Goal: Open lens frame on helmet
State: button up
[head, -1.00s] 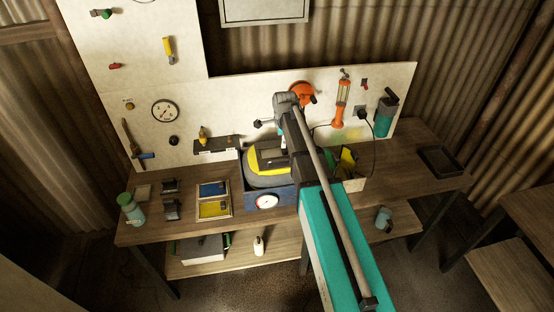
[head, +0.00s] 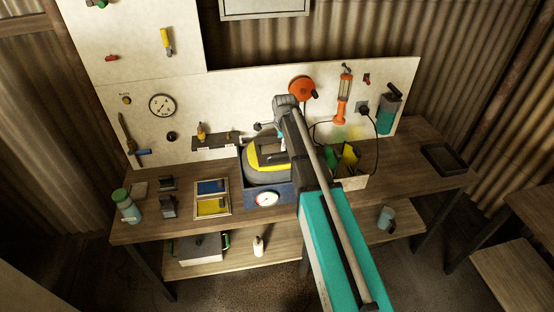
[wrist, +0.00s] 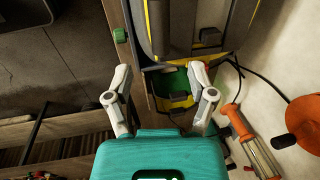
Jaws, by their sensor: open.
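The helmet (head: 267,175) is grey with a yellow lens frame (head: 252,158). I see no contact with the helmet. In the head view my arm reaches over the bench, and its fingers are too small to make out clearly. Whether the lens frame is raised is unclear.
A wooden bin (head: 352,183) with green and yellow items stands right of the helmet. An orange lamp (head: 344,98) and orange reel (head: 302,88) hang on the pegboard. Framed lenses (head: 212,198) and a green-capped bottle (head: 126,206) are at left. The right bench is mostly clear.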

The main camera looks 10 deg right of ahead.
aim_at(281, 154)
jog(key=shift+w+f+b, duration=0.3)
jog(key=shift+f+b, duration=1)
jog(key=shift+f, duration=0.1)
jog(key=shift+w+f+b, duration=0.25)
jog(key=shift+f+b, duration=1.05)
jog(key=shift+f, duration=0.1)
jog(key=shift+w+f+b, duration=0.3)
jog(key=shift+f+b, duration=1)
jog(key=shift+f, duration=0.1)
